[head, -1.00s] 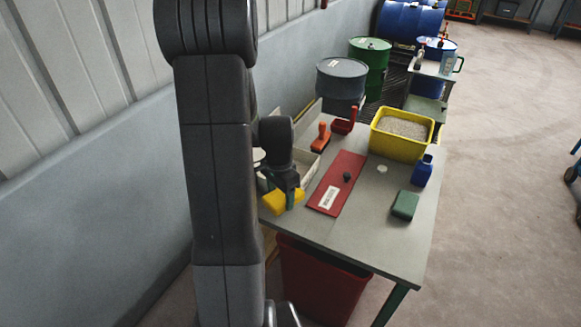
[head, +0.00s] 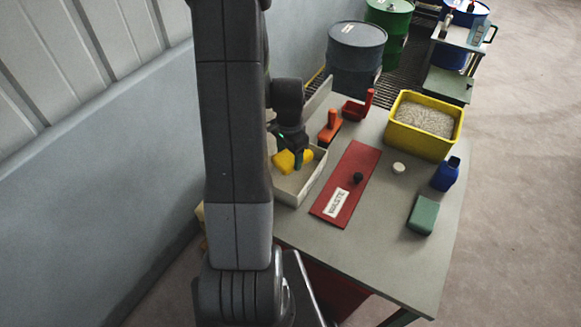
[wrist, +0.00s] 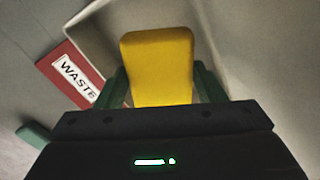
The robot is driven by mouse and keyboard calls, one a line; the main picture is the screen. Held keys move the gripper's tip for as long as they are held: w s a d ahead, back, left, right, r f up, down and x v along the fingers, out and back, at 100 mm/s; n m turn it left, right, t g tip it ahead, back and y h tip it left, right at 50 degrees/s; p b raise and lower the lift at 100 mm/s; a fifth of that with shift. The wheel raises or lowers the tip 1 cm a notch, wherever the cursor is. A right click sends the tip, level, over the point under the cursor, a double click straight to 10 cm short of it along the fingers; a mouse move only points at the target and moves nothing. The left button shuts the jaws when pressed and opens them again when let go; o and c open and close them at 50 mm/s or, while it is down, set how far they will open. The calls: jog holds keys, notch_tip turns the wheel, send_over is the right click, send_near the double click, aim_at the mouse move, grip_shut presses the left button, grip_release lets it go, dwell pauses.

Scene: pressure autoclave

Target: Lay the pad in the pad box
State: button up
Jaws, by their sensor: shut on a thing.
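The yellow pad (head: 285,161) is held by my gripper (head: 296,155) in the head view. In the wrist view the pad (wrist: 160,62) sticks out between the two green fingers, which are shut on its sides. The pad box (head: 307,184) is a pale, open tray at the table's left edge. The pad appears over the box's inside; whether it touches the floor of the box cannot be told. My arm hides the box's left part in the head view.
A red waste board (head: 352,180) with a dark knob lies right of the box. The front table area is clear.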

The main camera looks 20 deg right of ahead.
aim_at(289, 177)
jog(key=shift+f+p, duration=0.45)
jog(key=shift+f, duration=2.9)
jog(key=shift+f, duration=0.1)
jog(key=shift+f+b, duration=0.15)
jog(key=shift+b, duration=0.15)
jog(key=o, duration=0.9)
jog(key=shift+o, duration=0.2)
notch_tip(289, 177, up, 12)
jog(key=shift+r+b, duration=0.25)
jog(key=shift+b, duration=0.35)
